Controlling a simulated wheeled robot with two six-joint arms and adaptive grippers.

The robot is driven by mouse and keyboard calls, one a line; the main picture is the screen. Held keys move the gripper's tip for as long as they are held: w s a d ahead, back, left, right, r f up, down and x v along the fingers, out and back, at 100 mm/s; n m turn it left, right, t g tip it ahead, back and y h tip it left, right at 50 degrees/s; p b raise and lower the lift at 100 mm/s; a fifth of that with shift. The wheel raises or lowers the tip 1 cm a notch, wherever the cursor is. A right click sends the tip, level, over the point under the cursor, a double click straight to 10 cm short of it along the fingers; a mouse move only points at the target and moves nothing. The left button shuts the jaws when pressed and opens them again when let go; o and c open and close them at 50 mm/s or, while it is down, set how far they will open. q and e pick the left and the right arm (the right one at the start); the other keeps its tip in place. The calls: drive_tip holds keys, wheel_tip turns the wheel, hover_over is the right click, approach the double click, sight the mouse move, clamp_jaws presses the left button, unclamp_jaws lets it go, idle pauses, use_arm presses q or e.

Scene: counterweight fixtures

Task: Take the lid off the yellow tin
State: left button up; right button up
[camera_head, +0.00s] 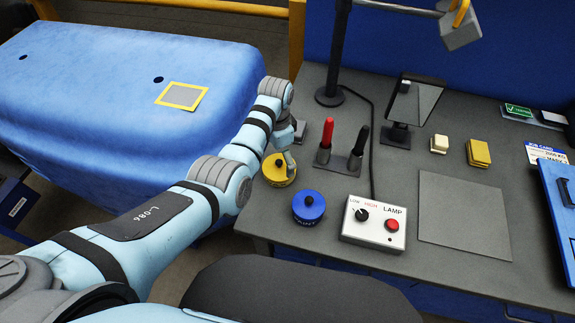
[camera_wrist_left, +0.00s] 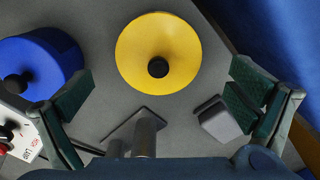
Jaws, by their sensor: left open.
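The yellow tin (camera_head: 278,177) stands on the grey bench near its left edge. Its yellow lid (camera_wrist_left: 180,70), with a black knob in the middle, is on it. My left gripper (camera_head: 288,158) is at the tin's far side and partly covers it in the head view. In the left wrist view the fingers of the gripper (camera_wrist_left: 160,105) are spread wide, with nothing between their tips. The tin lies ahead of them, and I see no contact. My right gripper is not in view.
A blue tin (camera_head: 309,208) with a black knob stands close to the yellow one. A stand (camera_head: 338,163) with a red and a black handle is nearby. The lamp control box (camera_head: 374,223) is further right. A blue-covered table (camera_head: 110,90) is at the left.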

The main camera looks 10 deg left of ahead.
sight(279, 162)
use_arm(q)
wheel_tip(279, 162, down, 2)
drive_tip(key=shift+d+f+b, duration=0.15)
drive_tip(key=shift+f+b, duration=0.1)
drive_tip(key=shift+b, duration=0.7)
drive_tip(key=shift+f, duration=0.3)
drive_tip(key=shift+r, duration=0.2)
drive_tip(key=c, duration=0.6)
drive_tip(key=shift+s, duration=0.1)
drive_tip(key=c, duration=0.7)
drive_tip(key=shift+s+r, duration=0.15)
drive_tip(key=shift+s, duration=0.15)
drive_tip(key=c, duration=0.9)
drive_tip(key=shift+w, duration=0.1)
drive_tip(key=shift+c, duration=0.6)
drive_tip(key=shift+c, duration=0.3)
